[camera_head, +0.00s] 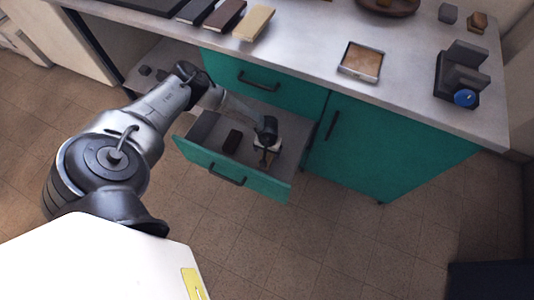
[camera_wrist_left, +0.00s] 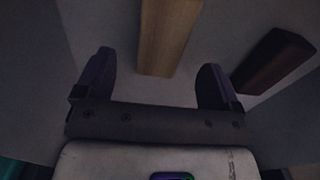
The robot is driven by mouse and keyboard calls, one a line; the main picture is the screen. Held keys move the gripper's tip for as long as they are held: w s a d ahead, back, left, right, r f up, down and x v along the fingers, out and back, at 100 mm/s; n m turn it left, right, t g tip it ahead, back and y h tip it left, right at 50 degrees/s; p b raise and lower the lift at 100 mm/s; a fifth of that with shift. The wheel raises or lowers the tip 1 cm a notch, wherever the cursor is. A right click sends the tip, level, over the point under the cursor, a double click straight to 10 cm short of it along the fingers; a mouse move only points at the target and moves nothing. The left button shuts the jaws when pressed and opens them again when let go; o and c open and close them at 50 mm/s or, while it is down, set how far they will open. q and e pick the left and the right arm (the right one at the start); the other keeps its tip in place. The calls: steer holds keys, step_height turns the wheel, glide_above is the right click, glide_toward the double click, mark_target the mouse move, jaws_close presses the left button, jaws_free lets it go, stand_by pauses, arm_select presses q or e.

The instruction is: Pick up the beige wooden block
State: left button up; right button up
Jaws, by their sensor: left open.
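The beige wooden block (camera_wrist_left: 167,35) lies on the drawer floor in the left wrist view, its long side running away from the gripper. My left gripper (camera_wrist_left: 155,78) is open, with one finger on either side of the block's line; its fingers appear apart from it. In the head view my left gripper (camera_head: 268,150) points down into the open drawer (camera_head: 208,125), near its right side, and mostly hides the block there. My right gripper is not in view.
A dark brown block (camera_wrist_left: 275,61) lies in the drawer, right of the beige one in the wrist view; it also shows in the head view (camera_head: 232,140). Drawer walls surround the gripper. The countertop (camera_head: 310,38) above holds another beige piece (camera_head: 253,23) and a square tray (camera_head: 361,61).

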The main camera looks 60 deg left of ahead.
mark_target(267, 155)
arm_select(q)
steer(key=shift+s+a+f+b, duration=0.1)
steer(key=shift+f+b, duration=1.75)
steer(key=shift+f, duration=0.8)
steer(key=c, duration=1.1)
